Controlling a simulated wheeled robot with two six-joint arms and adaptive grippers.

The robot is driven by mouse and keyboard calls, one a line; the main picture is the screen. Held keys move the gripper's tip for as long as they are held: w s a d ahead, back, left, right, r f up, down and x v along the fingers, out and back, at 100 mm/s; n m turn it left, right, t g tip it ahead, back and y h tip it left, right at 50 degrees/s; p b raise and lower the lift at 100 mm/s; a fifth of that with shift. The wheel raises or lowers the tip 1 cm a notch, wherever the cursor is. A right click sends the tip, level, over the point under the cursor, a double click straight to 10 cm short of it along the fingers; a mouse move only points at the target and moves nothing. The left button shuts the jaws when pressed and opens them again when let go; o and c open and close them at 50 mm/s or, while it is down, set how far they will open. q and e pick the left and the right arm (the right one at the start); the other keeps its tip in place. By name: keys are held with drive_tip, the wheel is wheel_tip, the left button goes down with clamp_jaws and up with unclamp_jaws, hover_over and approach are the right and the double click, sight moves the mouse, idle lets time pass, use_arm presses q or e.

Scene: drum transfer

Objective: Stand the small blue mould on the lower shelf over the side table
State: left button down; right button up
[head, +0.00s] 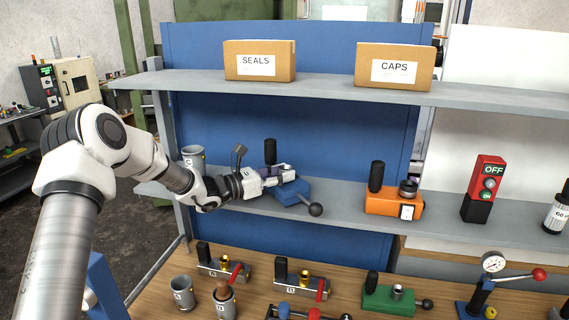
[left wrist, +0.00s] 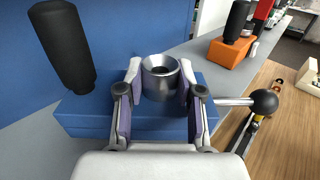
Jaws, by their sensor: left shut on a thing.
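The blue mould (head: 290,195) is at the lower shelf (head: 345,205), left of its middle. It has a black upright handle (head: 270,152), a metal collar and a lever with a black ball (head: 315,209) pointing to the front right. My left gripper (head: 290,176) is shut on the mould's metal collar. In the left wrist view the fingers (left wrist: 160,85) stand on both sides of the collar, over the blue body (left wrist: 85,118). I cannot tell whether the mould's base touches the shelf. My right gripper is not in view.
On the lower shelf stand a grey cup (head: 193,155) to the left, an orange mould (head: 393,203), a red switch box (head: 484,188) and a bottle (head: 558,210). Boxes stand on the upper shelf (head: 330,83) above. The wooden table (head: 350,270) below holds several tools and a green mould (head: 390,300).

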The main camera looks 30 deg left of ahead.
use_arm(q)
drive_tip(key=shift+f+p, duration=0.3)
drive_tip(key=shift+f, duration=0.4)
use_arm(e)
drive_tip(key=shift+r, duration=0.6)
use_arm(q)
drive_tip(key=shift+f, duration=0.1)
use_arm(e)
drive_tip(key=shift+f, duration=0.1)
use_arm(q)
drive_tip(key=shift+b, duration=0.4)
drive_tip(key=c, duration=0.7)
unclamp_jaws()
drive_tip(key=shift+f, duration=0.1)
drive_tip(key=shift+c, duration=0.2)
drive_tip(key=shift+s, duration=0.1)
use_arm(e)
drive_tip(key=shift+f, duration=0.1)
